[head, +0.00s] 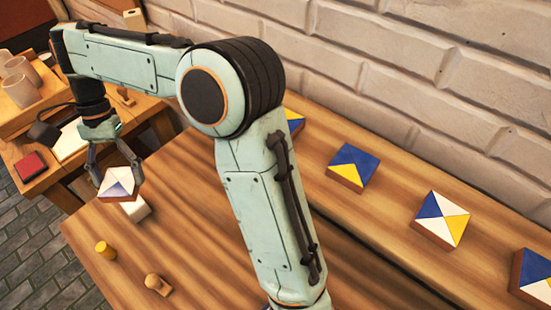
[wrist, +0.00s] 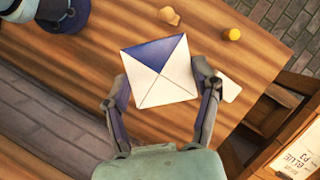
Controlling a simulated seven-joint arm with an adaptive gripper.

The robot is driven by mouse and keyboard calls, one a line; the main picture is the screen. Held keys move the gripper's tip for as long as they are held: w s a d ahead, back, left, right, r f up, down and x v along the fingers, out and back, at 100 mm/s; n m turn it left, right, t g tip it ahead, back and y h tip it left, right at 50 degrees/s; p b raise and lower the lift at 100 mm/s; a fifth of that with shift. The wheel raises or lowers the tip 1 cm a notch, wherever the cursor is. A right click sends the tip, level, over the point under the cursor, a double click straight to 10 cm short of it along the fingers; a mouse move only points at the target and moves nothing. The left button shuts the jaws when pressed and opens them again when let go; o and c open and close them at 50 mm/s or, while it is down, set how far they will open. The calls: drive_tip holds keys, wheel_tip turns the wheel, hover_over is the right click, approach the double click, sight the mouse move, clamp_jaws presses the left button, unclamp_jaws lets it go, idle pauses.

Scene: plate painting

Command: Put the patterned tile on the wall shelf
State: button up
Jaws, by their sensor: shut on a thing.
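The patterned tile (head: 117,187) is square, with white triangles and one blue triangle on top and a terracotta side. My gripper (head: 116,178) is shut on it at the left of the head view, its fingers on opposite sides. In the wrist view the tile (wrist: 160,72) lies face-on between the fingers of my gripper (wrist: 161,86), blue triangle on the far side. The tile appears to be above the table; the exact gap cannot be told. The wall shelf (head: 397,178) seems to be the long wooden ledge along the brick wall, partly hidden by my arm.
Several blue, white and yellow tiles (head: 352,167) sit spaced along the ledge. On the table (head: 190,225) are a white block (head: 137,208), partly behind the tile, a yellow cylinder (head: 106,250) and a wooden peg (head: 157,284). A side table holds a red pad (head: 30,166) and cups (head: 18,88).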

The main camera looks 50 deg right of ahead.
sight(120, 172)
drive_tip(key=r+m+t, duration=0.1)
drive_tip(key=m, duration=0.1)
drive_tip(key=r+m+t, duration=0.1)
drive_tip(key=r+m, duration=0.1)
drive_tip(key=m, duration=0.1)
drive_tip(key=w+r+m+t+y, duration=0.1)
drive_tip(key=m, duration=0.2)
drive_tip(key=shift+d+r, duration=0.4)
drive_tip(key=s+d+r+m+t+h, duration=0.2)
drive_tip(key=s+d+r+m, duration=0.1)
drive_tip(key=d+r+m, duration=0.5)
drive_tip(key=s+d+r+m+t+h, duration=0.25)
drive_tip(key=d+r+m, duration=0.45)
drive_tip(key=m, duration=0.4)
drive_tip(key=w+d+f, duration=0.2)
drive_tip(key=w+f, duration=0.1)
drive_tip(key=w+d+f, duration=0.2)
drive_tip(key=w+f, duration=0.1)
drive_tip(key=w, duration=0.1)
drive_tip(key=w+d+f, duration=0.2)
drive_tip(key=w+f, duration=0.2)
drive_tip(key=shift+d, duration=0.15)
drive_tip(key=shift+w+d+f, duration=0.15)
drive_tip(key=shift+w+f, duration=0.05)
drive_tip(key=shift+f, duration=0.05)
drive_tip(key=shift+s+x, duration=0.2)
drive_tip(key=shift+x, duration=0.8)
drive_tip(key=shift+s+x, duration=0.2)
drive_tip(key=shift+x, duration=0.8)
